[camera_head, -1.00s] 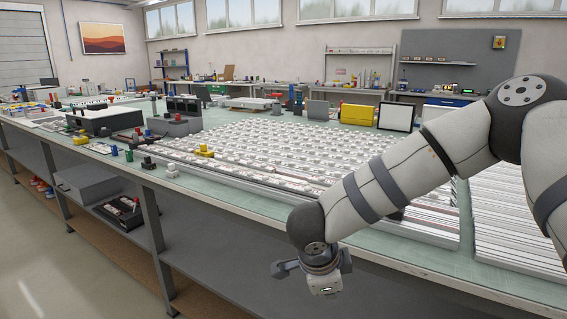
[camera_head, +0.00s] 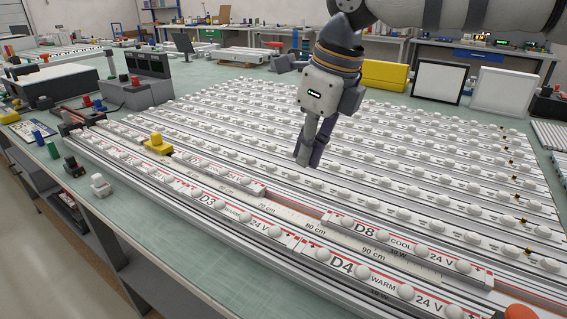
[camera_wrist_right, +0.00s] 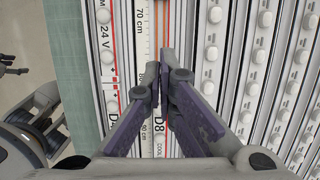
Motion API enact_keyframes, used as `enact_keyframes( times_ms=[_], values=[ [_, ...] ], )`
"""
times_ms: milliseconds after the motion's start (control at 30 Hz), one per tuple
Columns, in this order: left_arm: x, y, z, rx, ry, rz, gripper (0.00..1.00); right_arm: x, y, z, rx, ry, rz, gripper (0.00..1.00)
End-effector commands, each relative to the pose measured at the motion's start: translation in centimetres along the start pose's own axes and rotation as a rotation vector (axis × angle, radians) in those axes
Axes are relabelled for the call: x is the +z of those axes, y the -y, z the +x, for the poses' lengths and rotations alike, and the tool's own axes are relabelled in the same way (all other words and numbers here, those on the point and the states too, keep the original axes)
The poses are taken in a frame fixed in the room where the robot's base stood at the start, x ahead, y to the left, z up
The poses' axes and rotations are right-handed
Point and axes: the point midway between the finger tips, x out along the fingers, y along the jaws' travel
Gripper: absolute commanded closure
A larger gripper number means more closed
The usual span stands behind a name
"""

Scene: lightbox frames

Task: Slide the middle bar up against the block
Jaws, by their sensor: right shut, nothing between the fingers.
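My right gripper (camera_head: 308,155) points down above the rows of light bars, its fingers together and empty. In the right wrist view its purple-grey fingers (camera_wrist_right: 161,80) meet over the ruler strip near a bar marked D8. That white bar, marked D8 COOL 24 V (camera_head: 405,246), lies in a rail behind the D3 (camera_head: 208,203) and D4 (camera_head: 350,268) bars. To its left a bare ruler strip (camera_head: 292,211) shows, then the end of another white bar (camera_head: 225,174). A yellow block (camera_head: 158,144) sits on the rails at the left. I cannot tell which bar is the middle one.
Many parallel rows of bars with white domes fill the bench behind. A red rounded piece (camera_head: 522,312) is at the lower right.

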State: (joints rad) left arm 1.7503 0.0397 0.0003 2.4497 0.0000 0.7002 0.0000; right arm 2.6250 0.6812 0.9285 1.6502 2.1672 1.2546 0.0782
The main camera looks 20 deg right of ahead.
Motion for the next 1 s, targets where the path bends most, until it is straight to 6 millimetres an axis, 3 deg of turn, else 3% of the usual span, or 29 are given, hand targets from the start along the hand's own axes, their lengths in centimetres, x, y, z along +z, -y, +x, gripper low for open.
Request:
enact_keyframes(
  times_ms=[467, 700, 1000],
  values=[
    [1.3, 0.1, 1.8, -0.003, 0.057, 0.0, 0.5, -0.2, 0.0, 10.1, 0.004, -0.011, -0.001, 1.0],
    [1.6, 0.1, 2.4, -0.004, 0.074, 0.0, 0.5, 3.1, 0.0, 10.9, 0.0, -0.006, -0.001, 1.0],
    [1.6, 0.1, 2.5, -0.004, 0.074, 0.0, 0.5, 3.8, 0.0, 10.8, 0.0, -0.003, -0.001, 1.0]
  ],
)
